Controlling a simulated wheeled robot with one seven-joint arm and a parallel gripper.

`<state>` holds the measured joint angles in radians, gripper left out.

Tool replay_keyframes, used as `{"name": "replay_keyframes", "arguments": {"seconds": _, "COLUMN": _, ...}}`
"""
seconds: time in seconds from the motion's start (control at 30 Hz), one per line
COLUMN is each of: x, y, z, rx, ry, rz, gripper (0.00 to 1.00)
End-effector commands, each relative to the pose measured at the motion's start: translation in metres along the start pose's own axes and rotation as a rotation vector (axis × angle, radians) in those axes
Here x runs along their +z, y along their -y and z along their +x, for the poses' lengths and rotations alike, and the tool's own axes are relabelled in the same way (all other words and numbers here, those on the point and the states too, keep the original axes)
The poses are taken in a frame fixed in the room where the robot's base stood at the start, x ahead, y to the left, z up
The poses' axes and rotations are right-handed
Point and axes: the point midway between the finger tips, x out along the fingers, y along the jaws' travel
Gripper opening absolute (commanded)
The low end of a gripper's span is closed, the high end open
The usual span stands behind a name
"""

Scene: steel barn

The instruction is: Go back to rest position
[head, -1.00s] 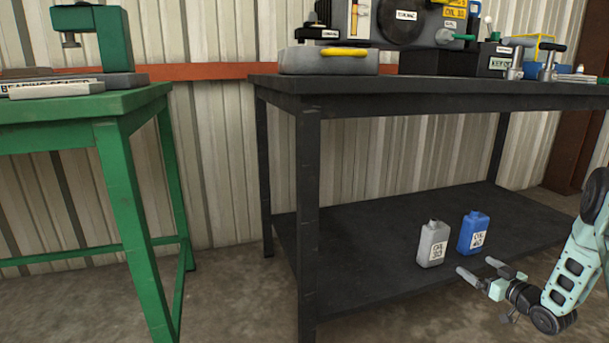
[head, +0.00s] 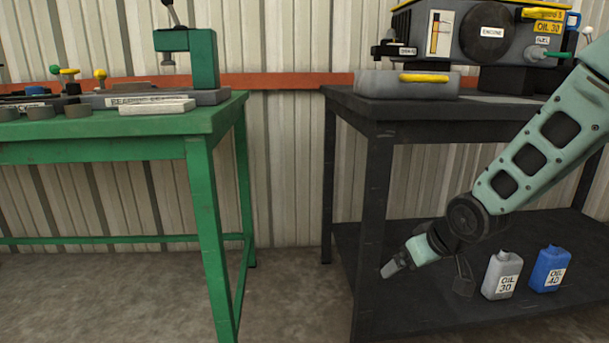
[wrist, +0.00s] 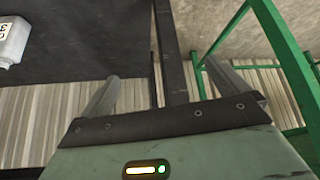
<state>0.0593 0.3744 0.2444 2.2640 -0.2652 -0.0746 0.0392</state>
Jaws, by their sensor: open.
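My gripper (head: 391,269) is in front of the black bench's left front leg in the head view, low down, left of the oil jugs. In the wrist view my gripper (wrist: 157,88) has its two fingers wide apart with nothing between them; a black bench leg shows beyond. My arm reaches down to it from the upper right of the head view.
The black bench (head: 345,93) holds an engine (head: 480,35) and a grey case (head: 385,84). A grey OIL 30 jug (head: 502,274) and a blue OIL 40 jug (head: 550,268) stand on its lower shelf (head: 440,315). A green bench (head: 180,124) with a press (head: 203,58) stands left. Floor between benches is clear.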

Motion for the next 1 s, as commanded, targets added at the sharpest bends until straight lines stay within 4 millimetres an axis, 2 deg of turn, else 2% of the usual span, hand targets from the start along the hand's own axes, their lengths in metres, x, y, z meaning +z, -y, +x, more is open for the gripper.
{"name": "replay_keyframes", "arguments": {"seconds": 0.03, "x": 0.006, "y": 0.033, "z": -0.023, "rx": -0.023, "ry": 0.05, "rz": -0.032, "gripper": 1.0}}
{"name": "replay_keyframes", "arguments": {"seconds": 0.1, "x": 0.024, "y": 0.072, "z": -0.051, "rx": -0.051, "ry": 0.133, "rz": -0.068, "gripper": 1.0}}
{"name": "replay_keyframes", "arguments": {"seconds": 0.2, "x": 0.057, "y": 0.116, "z": -0.09, "rx": -0.085, "ry": 0.247, "rz": -0.119, "gripper": 1.0}}
{"name": "replay_keyframes", "arguments": {"seconds": 0.3, "x": 0.089, "y": 0.147, "z": -0.126, "rx": -0.11, "ry": 0.346, "rz": -0.165, "gripper": 1.0}}
{"name": "replay_keyframes", "arguments": {"seconds": 0.4, "x": 0.121, "y": 0.17, "z": -0.158, "rx": -0.13, "ry": 0.433, "rz": -0.21, "gripper": 1.0}}
{"name": "replay_keyframes", "arguments": {"seconds": 0.57, "x": 0.17, "y": 0.192, "z": -0.207, "rx": -0.154, "ry": 0.559, "rz": -0.28, "gripper": 1.0}}
{"name": "replay_keyframes", "arguments": {"seconds": 0.6, "x": 0.162, "y": 0.191, "z": -0.219, "rx": -0.154, "ry": 0.567, "rz": -0.275, "gripper": 1.0}}
{"name": "replay_keyframes", "arguments": {"seconds": 0.87, "x": 0.124, "y": 0.189, "z": -0.269, "rx": -0.153, "ry": 0.562, "rz": -0.271, "gripper": 1.0}}
{"name": "replay_keyframes", "arguments": {"seconds": 1.0, "x": 0.1, "y": 0.188, "z": -0.305, "rx": -0.152, "ry": 0.562, "rz": -0.271, "gripper": 1.0}}
